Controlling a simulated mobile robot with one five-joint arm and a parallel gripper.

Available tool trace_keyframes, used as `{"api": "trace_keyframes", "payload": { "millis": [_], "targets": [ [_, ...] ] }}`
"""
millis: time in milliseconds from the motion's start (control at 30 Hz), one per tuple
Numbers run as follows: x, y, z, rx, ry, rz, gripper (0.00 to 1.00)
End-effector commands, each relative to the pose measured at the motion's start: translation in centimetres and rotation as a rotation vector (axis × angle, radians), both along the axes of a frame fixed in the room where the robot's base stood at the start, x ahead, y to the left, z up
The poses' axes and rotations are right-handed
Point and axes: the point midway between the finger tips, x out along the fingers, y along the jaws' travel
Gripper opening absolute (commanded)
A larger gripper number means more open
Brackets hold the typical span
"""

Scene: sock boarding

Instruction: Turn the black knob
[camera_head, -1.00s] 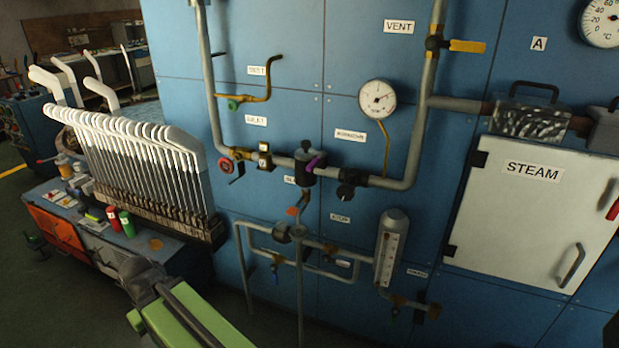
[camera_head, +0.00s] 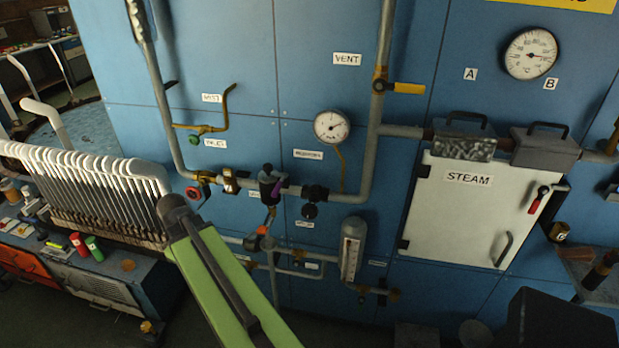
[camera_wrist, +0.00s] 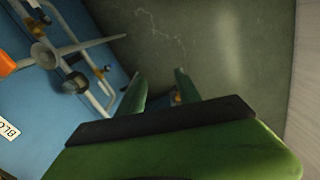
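A round black knob (camera_head: 310,211) sits just below the horizontal grey pipe on the blue panel in the head view, right of the black valve with a purple lever. My green arm reaches up from the bottom of the head view, below and left of the knob. My gripper (camera_wrist: 160,82) shows in the wrist view with its two green fingers apart and nothing between them. It points toward the dark floor, apart from the pipes.
Grey pipes and small valves (camera_wrist: 72,80) are left of my gripper in the wrist view. A sight-glass gauge (camera_head: 352,250) stands right of my arm. A sock rack (camera_head: 95,195) is at left. The white STEAM door (camera_head: 460,215) and a dark box (camera_head: 560,322) are at right.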

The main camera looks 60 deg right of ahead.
Motion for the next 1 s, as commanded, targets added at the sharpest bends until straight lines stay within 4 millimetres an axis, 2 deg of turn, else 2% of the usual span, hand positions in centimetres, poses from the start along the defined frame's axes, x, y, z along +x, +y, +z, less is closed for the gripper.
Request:
{"api": "trace_keyframes", "payload": {
  "millis": [33,167,300,433,500,633,733,1000],
  "targets": [
    [-0.9,-3.2,5.7,0.000,0.000,0.002,0.40],
    [-3.9,-10.4,12.4,-0.002,-0.001,0.045,0.40],
    [-8.3,-17.7,19.5,-0.003,-0.001,0.089,0.40],
    [-13.4,-23.8,24.5,-0.003,0.000,0.131,0.40],
    [-16.5,-26.8,26.2,-0.003,0.001,0.152,0.40],
    [-20.4,-29.7,26.9,0.000,0.002,0.187,0.40],
    [-21.4,-30.4,26.9,0.001,0.002,0.198,0.40],
    [-21.4,-30.4,25.5,0.001,0.003,0.202,0.40]
  ]
}}
